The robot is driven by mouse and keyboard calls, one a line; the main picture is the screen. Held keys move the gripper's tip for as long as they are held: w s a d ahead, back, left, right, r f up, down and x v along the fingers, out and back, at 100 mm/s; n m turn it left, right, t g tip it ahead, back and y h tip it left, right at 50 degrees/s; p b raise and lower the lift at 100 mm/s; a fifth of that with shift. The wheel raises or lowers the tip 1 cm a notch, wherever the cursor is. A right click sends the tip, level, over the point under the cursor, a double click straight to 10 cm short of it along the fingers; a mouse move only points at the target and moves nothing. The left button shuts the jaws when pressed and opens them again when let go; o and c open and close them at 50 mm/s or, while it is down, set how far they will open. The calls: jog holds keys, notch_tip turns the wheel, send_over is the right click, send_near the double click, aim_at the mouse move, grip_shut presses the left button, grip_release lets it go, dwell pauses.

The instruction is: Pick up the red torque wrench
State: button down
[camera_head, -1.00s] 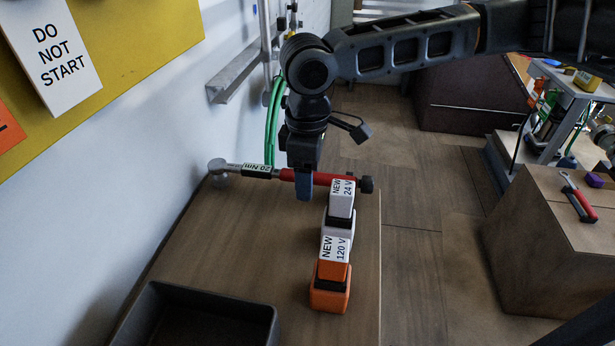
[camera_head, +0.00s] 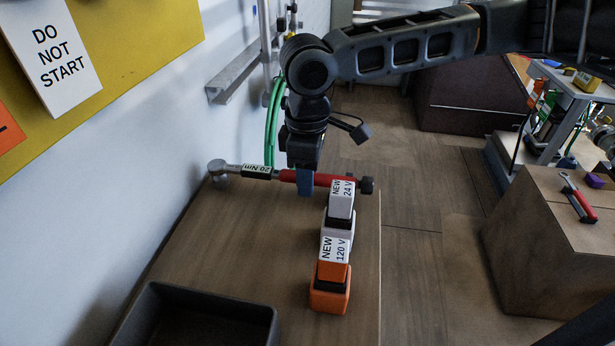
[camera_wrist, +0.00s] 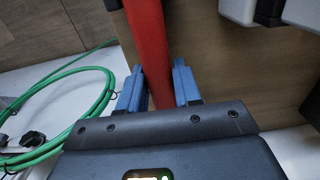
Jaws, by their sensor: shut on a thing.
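The red torque wrench (camera_head: 322,180) lies across the far end of the wooden bench, its silver head with a "20 Nm" label (camera_head: 257,170) to the left and its black end cap to the right. My gripper (camera_head: 305,184) points down over the wrench and is shut on its red handle, near the label. In the wrist view the red handle (camera_wrist: 150,50) runs between the two blue fingers of my gripper (camera_wrist: 160,88). I cannot tell whether the wrench touches the bench top.
A dark bin (camera_head: 205,305) sits at the bench's front left. The wall and green hose (camera_head: 272,125) are left. Bare bench top (camera_head: 240,240) lies between.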

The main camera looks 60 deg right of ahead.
jog(key=shift+r, duration=0.1)
notch_tip(320, 180, up, 10)
jog(key=shift+f+p, duration=0.1)
jog(key=shift+p, duration=0.2)
jog(key=c, duration=1.4)
grip_release()
grip_shut()
jog(key=shift+d, duration=0.1)
